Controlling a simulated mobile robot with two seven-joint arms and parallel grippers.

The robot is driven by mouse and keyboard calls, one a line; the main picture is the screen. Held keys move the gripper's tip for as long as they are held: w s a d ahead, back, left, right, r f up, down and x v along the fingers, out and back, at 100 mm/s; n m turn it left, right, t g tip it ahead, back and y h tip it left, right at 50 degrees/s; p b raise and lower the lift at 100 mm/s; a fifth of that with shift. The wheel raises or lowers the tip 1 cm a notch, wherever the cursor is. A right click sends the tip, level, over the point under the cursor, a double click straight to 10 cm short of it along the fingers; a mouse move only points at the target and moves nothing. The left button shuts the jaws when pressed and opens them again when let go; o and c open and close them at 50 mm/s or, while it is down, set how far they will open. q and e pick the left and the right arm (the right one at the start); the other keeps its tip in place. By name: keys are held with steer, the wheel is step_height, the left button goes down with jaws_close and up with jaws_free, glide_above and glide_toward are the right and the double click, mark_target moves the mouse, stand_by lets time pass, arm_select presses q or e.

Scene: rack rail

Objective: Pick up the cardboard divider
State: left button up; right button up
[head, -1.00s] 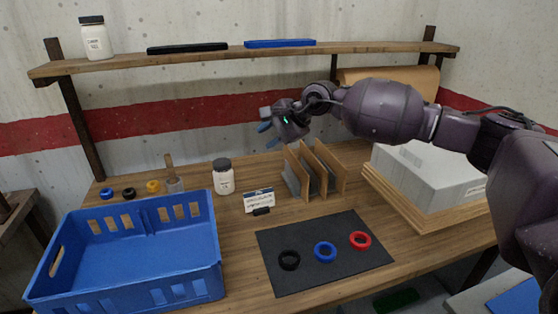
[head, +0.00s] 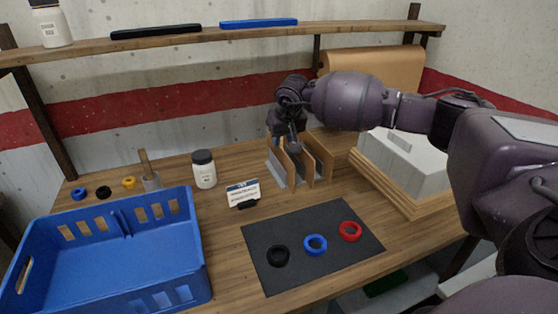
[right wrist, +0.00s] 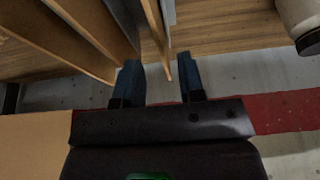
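Several thin upright tan panels with grey sheets between them stand in a row on the table, behind the black mat. The leftmost tan panel (head: 284,163) looks like the cardboard divider; it also shows in the right wrist view (right wrist: 156,36). My right gripper (head: 291,146) is above the row, pointing down. In the right wrist view its two blue fingers (right wrist: 159,72) are apart, with the end of this tan panel between them. I see gaps beside the panel, so the gripper is open. My left gripper is not in view.
A blue crate (head: 200,235) stands at the left. A white jar (head: 204,172) and a small label card (head: 243,193) are left of the panels. Three rings lie on the black mat (head: 330,262). A grey box (head: 405,160) stands at the right; a shelf (head: 200,43) runs behind.

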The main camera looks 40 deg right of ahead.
mark_target(280, 147)
steer(key=shift+x, duration=3.4)
steer(key=shift+w+r, duration=0.1)
steer(key=shift+w, duration=0.05)
jaws_close()
